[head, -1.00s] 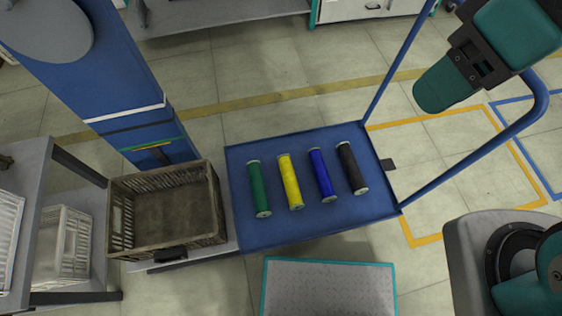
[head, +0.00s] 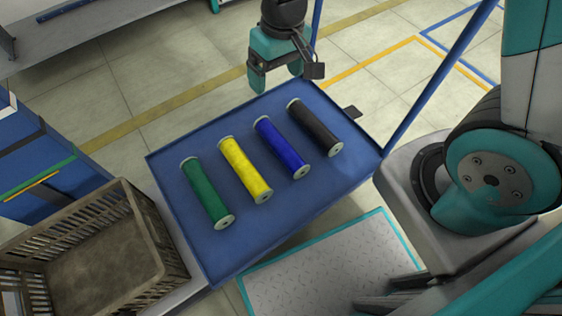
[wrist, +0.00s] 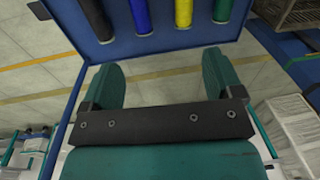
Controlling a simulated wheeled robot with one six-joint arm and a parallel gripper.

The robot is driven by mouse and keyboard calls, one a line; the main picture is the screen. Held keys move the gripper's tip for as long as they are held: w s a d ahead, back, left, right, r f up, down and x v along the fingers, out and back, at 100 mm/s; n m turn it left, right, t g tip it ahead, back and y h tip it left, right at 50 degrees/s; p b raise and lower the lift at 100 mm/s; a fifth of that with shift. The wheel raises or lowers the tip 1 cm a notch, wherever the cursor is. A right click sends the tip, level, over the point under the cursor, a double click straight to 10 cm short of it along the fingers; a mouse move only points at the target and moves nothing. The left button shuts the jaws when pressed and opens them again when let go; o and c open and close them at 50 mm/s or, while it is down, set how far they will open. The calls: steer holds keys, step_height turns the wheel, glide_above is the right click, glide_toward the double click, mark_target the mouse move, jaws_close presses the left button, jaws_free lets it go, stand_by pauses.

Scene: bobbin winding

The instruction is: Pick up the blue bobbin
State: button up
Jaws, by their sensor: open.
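The blue bobbin (head: 281,148) lies on the blue cart top (head: 225,258), between the yellow bobbin (head: 246,169) on its left and the black bobbin (head: 315,127) on its right. A green bobbin (head: 207,192) lies at the far left of the row. My gripper (head: 277,88) is open and empty at the far edge of the cart, apart from the bobbins. In the wrist view my open gripper (wrist: 163,72) points toward the cart edge, and the near end of the blue bobbin (wrist: 143,16) shows at the top.
A brown crate (head: 150,222) stands left of the cart. Blue handle rails (head: 440,85) rise at the cart's right side. A grey mat with a teal border (head: 318,270) lies on the floor in front. Bare cart top surrounds the row.

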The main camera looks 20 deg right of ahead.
steer(key=h+b, duration=0.1)
steer(key=b, duration=0.6)
glide_above(281, 142)
step_height(281, 142, down, 17)
steer(key=shift+m, duration=0.4)
steer(key=f+b, duration=0.1)
steer(key=f, duration=0.2)
steer(key=f+b, duration=0.2)
steer(key=f, duration=0.2)
steer(key=f+b, duration=0.2)
steer(key=f, duration=0.2)
steer(key=shift+s+a+f, duration=0.15)
steer(key=shift+s+f, duration=0.05)
steer(key=shift+s, duration=0.15)
steer(key=f+b, duration=0.3)
steer(key=w+f+b, duration=0.1)
steer(key=f, duration=0.1)
steer(key=shift+f, duration=0.2)
steer(key=shift+r, duration=0.1)
steer(key=c, duration=1.1)
steer(key=shift+c, duration=0.2)
